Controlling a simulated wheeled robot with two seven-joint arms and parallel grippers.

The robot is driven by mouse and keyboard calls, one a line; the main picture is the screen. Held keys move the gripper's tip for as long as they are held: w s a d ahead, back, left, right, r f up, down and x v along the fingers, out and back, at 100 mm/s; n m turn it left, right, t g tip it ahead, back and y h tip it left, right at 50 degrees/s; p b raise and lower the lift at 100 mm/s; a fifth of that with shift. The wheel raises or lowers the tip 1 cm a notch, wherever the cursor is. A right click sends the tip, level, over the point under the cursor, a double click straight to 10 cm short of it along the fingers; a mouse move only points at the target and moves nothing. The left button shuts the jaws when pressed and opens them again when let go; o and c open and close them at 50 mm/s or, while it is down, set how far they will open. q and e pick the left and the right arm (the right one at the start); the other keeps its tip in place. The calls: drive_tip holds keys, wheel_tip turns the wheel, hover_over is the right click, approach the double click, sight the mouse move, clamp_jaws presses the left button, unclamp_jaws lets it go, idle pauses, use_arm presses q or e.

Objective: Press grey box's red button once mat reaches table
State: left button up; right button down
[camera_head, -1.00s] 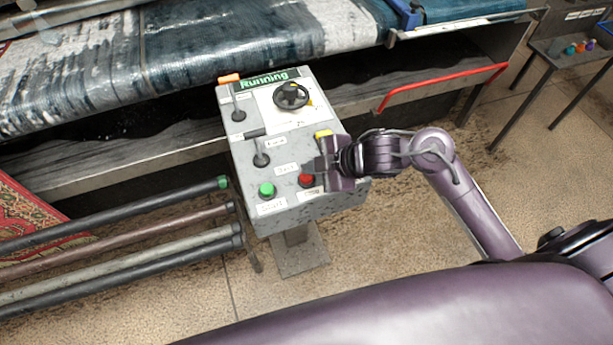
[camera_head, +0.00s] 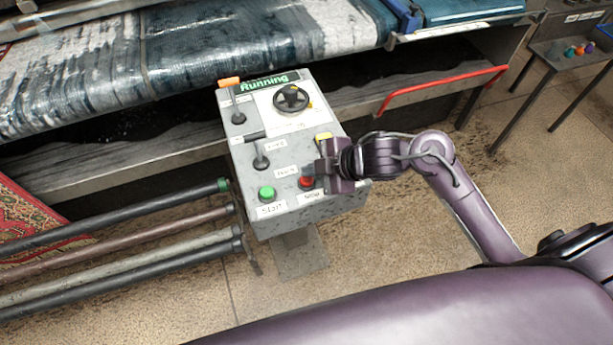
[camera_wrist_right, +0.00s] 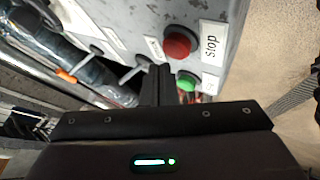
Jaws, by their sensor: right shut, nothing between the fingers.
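The grey box (camera_head: 310,212) stands on a post in the middle of the head view, with "Running" on its green display (camera_head: 264,84). Its red button (camera_head: 306,183) is beside a green button (camera_head: 267,193); in the right wrist view the red button (camera_wrist_right: 178,42) is next to a "Stop" label. My right gripper (camera_head: 316,172) is shut and empty, its tips close to the red button; contact cannot be told. A wet blue and white mat (camera_head: 200,60) lies across the machine behind the box. Its leading edge is not clear. My left gripper is not in view.
Long dark bars (camera_head: 110,215) lie left of the box, by a red patterned rug (camera_head: 25,215). A red handle (camera_head: 440,88) sticks out at the machine's right. A small table (camera_head: 575,55) with coloured objects is at the far right. Floor right of the box is clear.

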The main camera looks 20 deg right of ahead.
sight(312, 180)
drive_tip(key=shift+f, duration=0.1)
idle(0.7)
drive_tip(key=shift+f, duration=0.35)
drive_tip(key=shift+f+b, duration=0.55)
drive_tip(key=shift+b, duration=0.05)
idle(0.6)
idle(0.3)
drive_tip(key=shift+r+p, duration=1)
drive_tip(key=shift+p, duration=0.05)
wheel_tip(312, 180, up, 5)
drive_tip(key=p, duration=0.5)
